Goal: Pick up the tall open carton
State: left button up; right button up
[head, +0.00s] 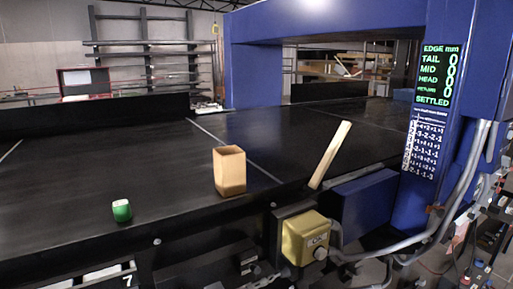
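The tall open carton (230,174) is tan and box-shaped, with its open top facing up. It stands upright on the black conveyor belt (90,178), near the belt's front edge and close to the middle of the head view. Nothing touches it. Neither of my grippers shows in the head view.
A blue detector frame (258,75) spans the belt. A yellow box (305,237) sticks out below the front edge.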

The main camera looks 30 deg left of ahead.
aim_at(230, 161)
jog(key=u, duration=0.4)
jog(key=i+l+u, duration=0.1)
jog(key=u, duration=0.3)
jog(key=l+u, duration=0.15)
jog(key=u, duration=0.25)
jog(key=i+l+u, duration=0.1)
jog(key=u, duration=0.3)
